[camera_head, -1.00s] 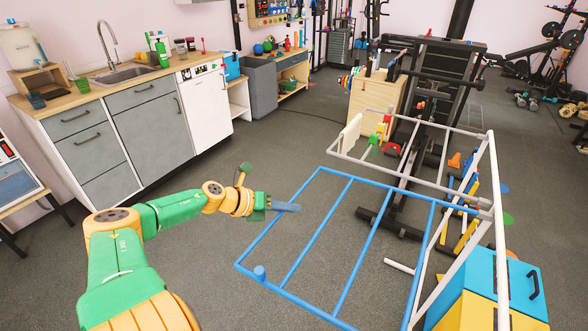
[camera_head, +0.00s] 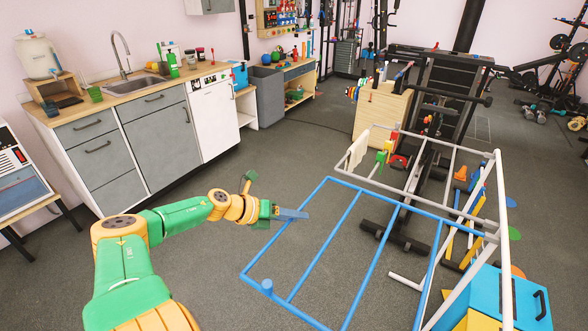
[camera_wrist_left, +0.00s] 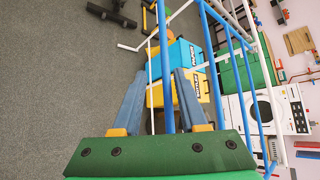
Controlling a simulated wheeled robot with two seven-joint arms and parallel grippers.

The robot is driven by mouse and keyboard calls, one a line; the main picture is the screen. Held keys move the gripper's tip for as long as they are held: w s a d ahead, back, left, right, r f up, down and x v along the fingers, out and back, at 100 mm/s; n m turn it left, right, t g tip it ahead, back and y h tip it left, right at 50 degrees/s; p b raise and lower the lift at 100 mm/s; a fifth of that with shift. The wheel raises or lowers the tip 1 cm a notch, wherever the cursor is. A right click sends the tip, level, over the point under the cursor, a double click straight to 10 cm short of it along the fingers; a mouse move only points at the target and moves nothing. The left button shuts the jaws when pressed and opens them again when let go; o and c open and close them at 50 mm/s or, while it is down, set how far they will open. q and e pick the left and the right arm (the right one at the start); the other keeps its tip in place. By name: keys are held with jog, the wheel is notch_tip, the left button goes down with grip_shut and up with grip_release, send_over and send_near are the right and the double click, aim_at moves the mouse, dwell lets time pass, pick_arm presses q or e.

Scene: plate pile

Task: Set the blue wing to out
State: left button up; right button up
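The blue wing (camera_head: 350,213) is a barred frame on the drying rack. It stands out to the left and front from the rack, looking roughly level, with a small blue knob (camera_head: 267,287) near its front corner. My left gripper (camera_head: 304,214) is at the wing's left outer rail, its fingers crossing the rail. In the left wrist view the fingers (camera_wrist_left: 160,73) are apart, one on each side of a blue bar (camera_wrist_left: 164,50), with gaps showing on both sides. My right gripper is not in view.
The rack's white side post (camera_head: 503,230) and grey wing (camera_head: 418,192) stand to the right. Counters (camera_head: 160,135) line the left wall. The floor between the counters and the wing is clear.

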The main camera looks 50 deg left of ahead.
pick_arm(q)
jog(key=shift+d, duration=0.1)
jog(key=shift+s+r+p, duration=0.25)
jog(key=shift+r+p, duration=0.05)
jog(key=shift+p, duration=0.1)
jog(key=p+v, duration=0.4)
jog(key=v, duration=0.2)
jog(key=shift+s+a+p, duration=0.2)
jog(key=shift+a+p, duration=0.1)
jog(key=shift+p, duration=0.05)
